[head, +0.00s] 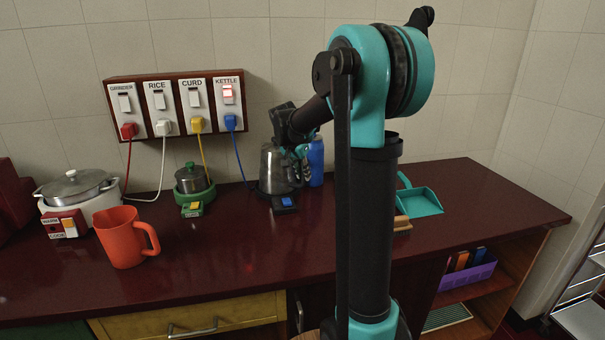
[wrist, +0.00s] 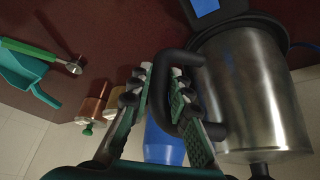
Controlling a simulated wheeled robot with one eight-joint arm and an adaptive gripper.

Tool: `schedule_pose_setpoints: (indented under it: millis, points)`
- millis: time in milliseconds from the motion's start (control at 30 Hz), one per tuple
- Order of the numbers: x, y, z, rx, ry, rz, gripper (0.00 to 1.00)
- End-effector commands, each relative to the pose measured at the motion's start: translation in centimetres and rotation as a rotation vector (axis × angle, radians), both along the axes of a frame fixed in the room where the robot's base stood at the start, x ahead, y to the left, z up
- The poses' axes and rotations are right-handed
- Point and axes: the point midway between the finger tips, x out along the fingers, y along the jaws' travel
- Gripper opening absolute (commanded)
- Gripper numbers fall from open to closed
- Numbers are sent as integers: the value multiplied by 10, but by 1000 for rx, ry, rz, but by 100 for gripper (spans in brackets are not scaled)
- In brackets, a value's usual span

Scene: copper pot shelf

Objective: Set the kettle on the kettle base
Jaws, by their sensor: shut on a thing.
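The steel kettle (head: 272,168) stands upright at the back of the counter, over the black kettle base (head: 284,204) with its blue switch. Its bottom meets the base or hovers just above it; I cannot tell which. In the wrist view the kettle (wrist: 255,95) fills the right side, and the blue switch of the base (wrist: 205,7) shows at the top edge. My gripper (wrist: 163,80) is shut on the kettle's black handle (wrist: 190,62). In the head view my gripper (head: 300,158) is at the kettle's right side, partly hidden by my arm.
A blue bottle (head: 316,162) stands close right of the kettle. A small pot (head: 191,178) on a green base is to the left, with an orange jug (head: 124,238) and a rice cooker (head: 75,192) further left. A teal dustpan (head: 416,201) lies right.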

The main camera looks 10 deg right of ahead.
Motion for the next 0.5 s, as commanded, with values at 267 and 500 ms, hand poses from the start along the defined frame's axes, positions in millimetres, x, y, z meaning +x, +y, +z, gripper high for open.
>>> schedule_pose_setpoints:
  millis: [267, 500]
  points:
    - [1, 0, -1, 0, -2, 0, 30]
    - [0, 0, -1, 0, -1, 0, 43]
